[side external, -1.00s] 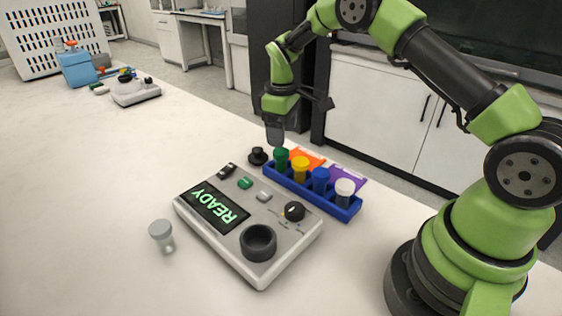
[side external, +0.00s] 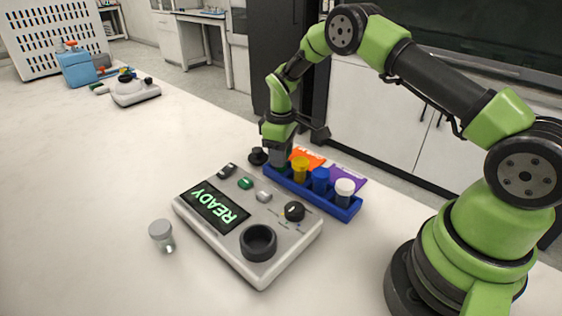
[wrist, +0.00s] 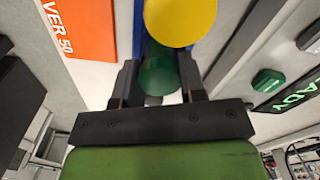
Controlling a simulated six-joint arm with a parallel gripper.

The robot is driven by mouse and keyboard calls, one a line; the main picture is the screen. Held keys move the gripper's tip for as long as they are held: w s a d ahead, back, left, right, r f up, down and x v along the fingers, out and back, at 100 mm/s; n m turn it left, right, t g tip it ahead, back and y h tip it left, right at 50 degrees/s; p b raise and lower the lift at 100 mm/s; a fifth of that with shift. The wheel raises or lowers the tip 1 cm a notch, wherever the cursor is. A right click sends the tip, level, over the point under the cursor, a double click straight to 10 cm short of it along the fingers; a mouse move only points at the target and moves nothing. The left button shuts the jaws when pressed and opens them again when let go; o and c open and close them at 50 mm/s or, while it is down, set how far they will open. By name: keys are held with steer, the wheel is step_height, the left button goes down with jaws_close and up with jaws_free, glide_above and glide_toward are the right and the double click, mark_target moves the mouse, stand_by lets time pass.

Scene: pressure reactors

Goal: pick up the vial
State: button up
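The green-capped vial (wrist: 160,75) stands in the first slot at the left end of the blue rack (side external: 300,190). My gripper (side external: 281,158) is lowered over it and hides most of it in the side view. In the wrist view my gripper's two fingers (wrist: 160,82) stand on either side of the green cap, very close to it. I cannot tell whether they touch it. A yellow-capped vial (side external: 300,169), a blue-capped vial (side external: 320,180) and a white-capped vial (side external: 344,191) stand in the same rack.
The reactor console (side external: 250,220) with a READY display and a black round socket (side external: 258,242) lies in front of the rack. An orange card (side external: 309,157) and a purple card (side external: 346,176) lie behind it. A black knob-like object (side external: 257,156) stands beside my gripper.

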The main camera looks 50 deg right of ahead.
steer(key=shift+r, duration=0.1)
steer(key=r, duration=0.6)
steer(key=a+r, duration=0.1)
steer(key=r, duration=0.2)
steer(key=shift+r, duration=0.25)
steer(key=shift+s+a+f+n, duration=0.3)
steer(key=shift+s+a+n, duration=0.7)
steer(key=shift+s+a, duration=1.8)
steer(key=shift+s+a+f+n, duration=0.3)
steer(key=shift+s+a+n, duration=1.1)
steer(key=shift+a, duration=2.35)
steer(key=shift+s+a+f+n, duration=0.3)
steer(key=shift+s+a+n, duration=0.3)
steer(key=shift+s+a, duration=2.35)
steer(key=shift+w+a+f, duration=0.1)
steer(key=shift+w+a, duration=0.15)
steer(key=shift+w, duration=0.05)
steer(key=shift+f, duration=1.55)
steer(key=shift+f, duration=0.3)
